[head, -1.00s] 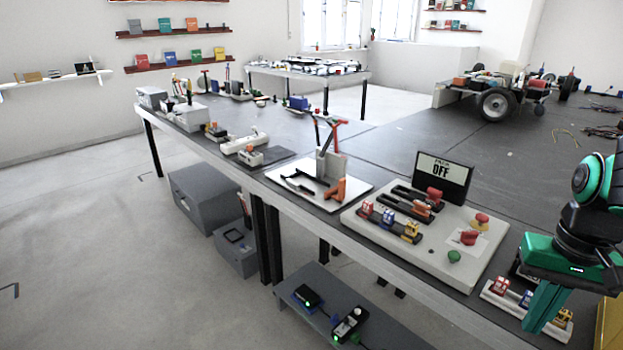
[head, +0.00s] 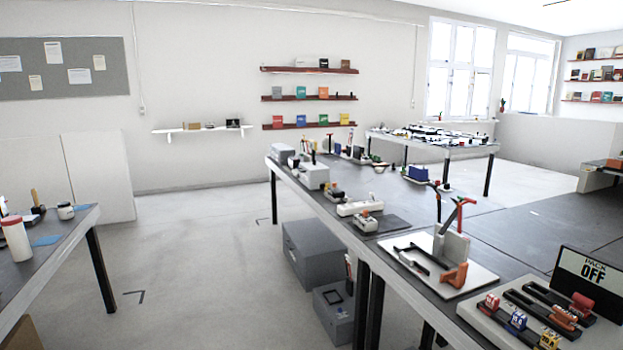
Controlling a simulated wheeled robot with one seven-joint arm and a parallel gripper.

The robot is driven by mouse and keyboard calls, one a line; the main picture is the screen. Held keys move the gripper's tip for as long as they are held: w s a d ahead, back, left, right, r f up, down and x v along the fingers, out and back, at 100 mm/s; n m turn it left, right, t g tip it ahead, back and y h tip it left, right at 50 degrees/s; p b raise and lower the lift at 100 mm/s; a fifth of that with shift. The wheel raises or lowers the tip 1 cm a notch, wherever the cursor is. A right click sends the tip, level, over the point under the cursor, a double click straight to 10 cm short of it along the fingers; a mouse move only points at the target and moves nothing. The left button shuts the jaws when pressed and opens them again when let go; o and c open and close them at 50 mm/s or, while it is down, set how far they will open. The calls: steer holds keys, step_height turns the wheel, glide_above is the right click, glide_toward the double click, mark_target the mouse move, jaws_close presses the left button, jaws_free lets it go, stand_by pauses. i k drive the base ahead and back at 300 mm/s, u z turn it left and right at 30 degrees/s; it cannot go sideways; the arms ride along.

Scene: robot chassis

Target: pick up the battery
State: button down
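I cannot tell for certain which thing is the battery. On a pale board (head: 478,318) at the lower right stand small blocks: a red one (head: 491,302), a blue one (head: 517,320) and a yellow one (head: 549,340). A larger blue box (head: 416,172) stands farther back on the long dark table (head: 345,232). My gripper is not in view.
A white tool board (head: 478,280) and a white power strip (head: 358,208) lie on the long table. Grey boxes (head: 312,248) stand beneath it. Another table (head: 50,245) with bottles is at the left. Open floor (head: 205,270) lies between the tables.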

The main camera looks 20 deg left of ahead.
mark_target(293, 162)
steer(key=u, duration=0.15)
steer(key=i, duration=0.35)
steer(key=u, duration=0.75)
steer(key=i, duration=1.15)
steer(key=u, duration=1)
steer(key=i, duration=3.6)
steer(key=z, duration=1)
steer(key=i, duration=1.1)
steer(key=z, duration=0.8)
steer(key=i, duration=0.55)
steer(key=z, duration=0.35)
